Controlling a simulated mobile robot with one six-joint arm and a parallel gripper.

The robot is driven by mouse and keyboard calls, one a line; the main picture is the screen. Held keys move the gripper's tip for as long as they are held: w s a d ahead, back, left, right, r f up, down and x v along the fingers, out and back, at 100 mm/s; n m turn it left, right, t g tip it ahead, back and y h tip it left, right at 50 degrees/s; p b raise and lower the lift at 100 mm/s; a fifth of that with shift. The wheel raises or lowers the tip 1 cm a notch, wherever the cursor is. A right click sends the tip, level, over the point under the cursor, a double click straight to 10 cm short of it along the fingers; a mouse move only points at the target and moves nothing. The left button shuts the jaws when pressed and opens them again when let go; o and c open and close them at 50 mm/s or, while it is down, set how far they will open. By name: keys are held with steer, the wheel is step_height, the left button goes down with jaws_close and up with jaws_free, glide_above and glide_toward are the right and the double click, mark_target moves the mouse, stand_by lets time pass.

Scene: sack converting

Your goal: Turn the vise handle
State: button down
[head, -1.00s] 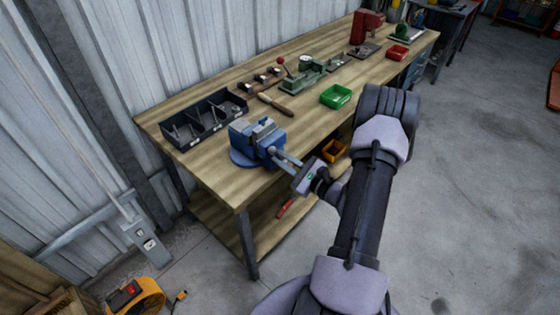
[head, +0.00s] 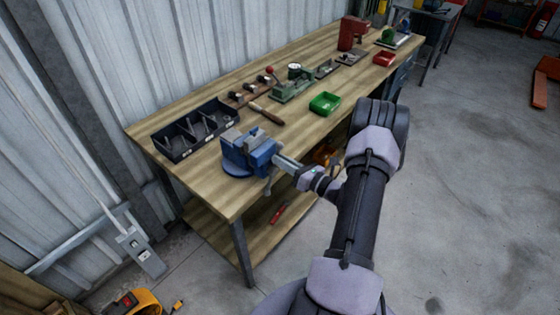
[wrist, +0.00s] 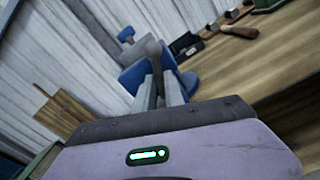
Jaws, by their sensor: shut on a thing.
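The blue vise (head: 235,158) is mounted on the near end of the wooden workbench, and it also shows in the wrist view (wrist: 132,78). Its handle (head: 268,188) shows as a short grey bar hanging at the vise's front, partly hidden by my gripper. My gripper (head: 279,160) reaches in from the right and is shut on the handle at the front of the vise.
A black divided bin (head: 192,135) stands behind the vise. A wooden-handled tool (head: 266,114) and a green tray (head: 324,103) lie farther along the workbench (head: 222,197).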

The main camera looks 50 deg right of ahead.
steer(key=shift+d+f+m, duration=0.2)
steer(key=shift+d+m, duration=0.05)
steer(key=shift+m, duration=0.35)
steer(key=c, duration=1.4)
jaws_free()
steer(key=shift+s, duration=0.1)
steer(key=shift+c, duration=0.2)
steer(key=s+d+p, duration=0.1)
steer(key=s+p, duration=0.1)
steer(key=s, duration=1.5)
steer(key=shift+s+d, duration=0.15)
steer(key=shift+d, duration=0.1)
